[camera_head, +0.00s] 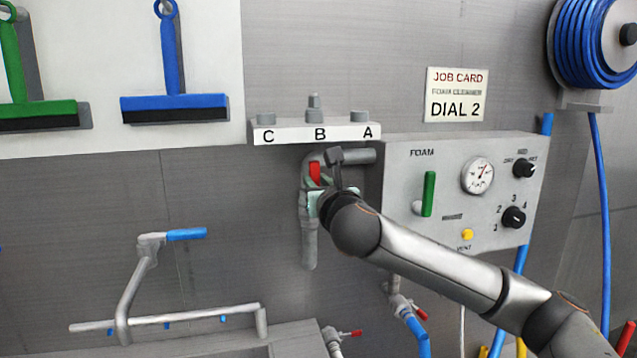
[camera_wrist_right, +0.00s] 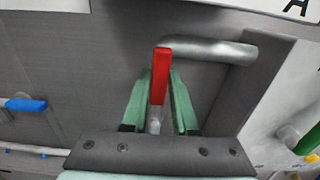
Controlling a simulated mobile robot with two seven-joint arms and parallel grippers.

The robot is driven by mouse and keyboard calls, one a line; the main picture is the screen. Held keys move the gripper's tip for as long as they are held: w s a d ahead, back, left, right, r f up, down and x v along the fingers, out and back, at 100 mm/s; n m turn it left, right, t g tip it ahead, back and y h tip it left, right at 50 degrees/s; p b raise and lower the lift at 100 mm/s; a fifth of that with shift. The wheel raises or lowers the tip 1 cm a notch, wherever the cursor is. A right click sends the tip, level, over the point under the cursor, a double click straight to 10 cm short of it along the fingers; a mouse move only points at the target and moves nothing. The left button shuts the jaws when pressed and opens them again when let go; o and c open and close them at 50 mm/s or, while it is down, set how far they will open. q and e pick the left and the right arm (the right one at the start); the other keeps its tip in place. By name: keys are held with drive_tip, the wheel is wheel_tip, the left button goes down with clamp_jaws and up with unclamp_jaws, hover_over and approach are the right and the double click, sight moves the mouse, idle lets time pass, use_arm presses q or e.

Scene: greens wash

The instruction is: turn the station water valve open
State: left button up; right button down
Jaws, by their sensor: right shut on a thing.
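The station water valve has a red lever handle (camera_head: 315,173) on a grey pipe (camera_head: 309,252) below the A-B-C shelf. The lever points up in the head view. In the right wrist view the red lever (camera_wrist_right: 160,76) stands between the two green fingers. My right gripper (camera_wrist_right: 160,100) is shut on the red lever; it also shows in the head view (camera_head: 318,190), where my wrist hides part of the valve body. My left gripper is not in view.
A foam panel (camera_head: 395,185) with a green lever (camera_head: 429,194), a gauge and knobs is right of the valve. The shelf (camera_head: 290,131) is just above. A blue-handled tap (camera_head: 187,234) stands at the lower left. A blue hose reel (camera_head: 590,45) hangs at upper right.

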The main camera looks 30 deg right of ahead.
drive_tip(key=c, duration=0.7)
unclamp_jaws()
drive_tip(key=shift+s, duration=0.1)
drive_tip(key=b+v, duration=0.2)
drive_tip(key=v, duration=1)
drive_tip(key=shift+s, duration=0.2)
drive_tip(key=shift+f, duration=0.1)
